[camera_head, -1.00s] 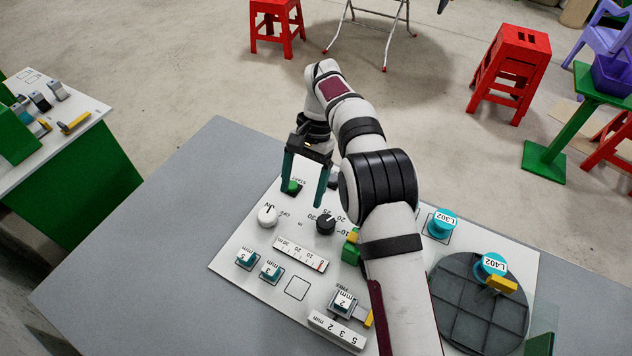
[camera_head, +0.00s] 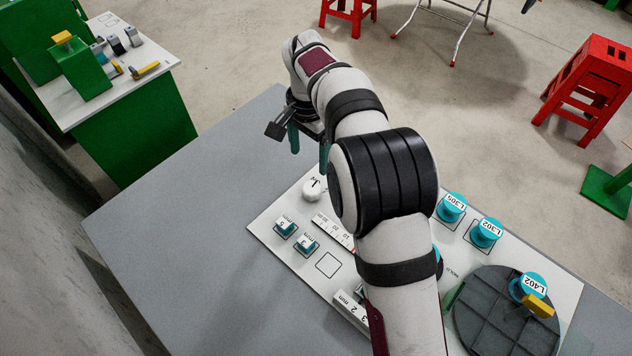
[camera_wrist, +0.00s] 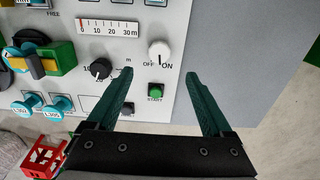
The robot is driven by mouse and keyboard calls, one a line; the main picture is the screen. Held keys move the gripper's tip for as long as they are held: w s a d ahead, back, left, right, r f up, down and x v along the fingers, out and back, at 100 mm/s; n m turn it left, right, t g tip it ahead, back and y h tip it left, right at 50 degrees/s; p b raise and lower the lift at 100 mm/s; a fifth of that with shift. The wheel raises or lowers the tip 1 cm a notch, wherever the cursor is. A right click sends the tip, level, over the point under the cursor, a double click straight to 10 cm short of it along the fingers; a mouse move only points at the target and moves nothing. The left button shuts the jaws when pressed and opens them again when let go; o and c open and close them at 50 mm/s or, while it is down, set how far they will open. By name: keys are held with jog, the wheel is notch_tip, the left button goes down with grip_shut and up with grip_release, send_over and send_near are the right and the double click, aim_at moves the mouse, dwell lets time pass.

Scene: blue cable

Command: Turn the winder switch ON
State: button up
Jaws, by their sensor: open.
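The winder switch is a white round knob (camera_wrist: 159,48) at the panel's edge, with OFF and ON printed beside it. It also shows in the head view (camera_head: 313,189). In the head view my gripper (camera_head: 308,152) hangs past the knob, partly hidden by my arm.
A black dial (camera_wrist: 100,69) and a green START button (camera_wrist: 155,90) sit near the knob. A ruler strip (camera_wrist: 108,28) lies beside them. The grey table (camera_head: 190,240) is bare beside the panel.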

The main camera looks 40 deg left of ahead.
aim_at(311, 189)
notch_tip(311, 189, down, 12)
jog(key=shift+f, duration=0.1)
jog(key=shift+c, duration=0.2)
grip_shut()
jog(key=n, duration=0.4)
jog(key=shift+d+n, duration=0.15)
jog(key=shift+n, duration=0.15)
jog(key=shift+o, duration=0.2)
grip_release()
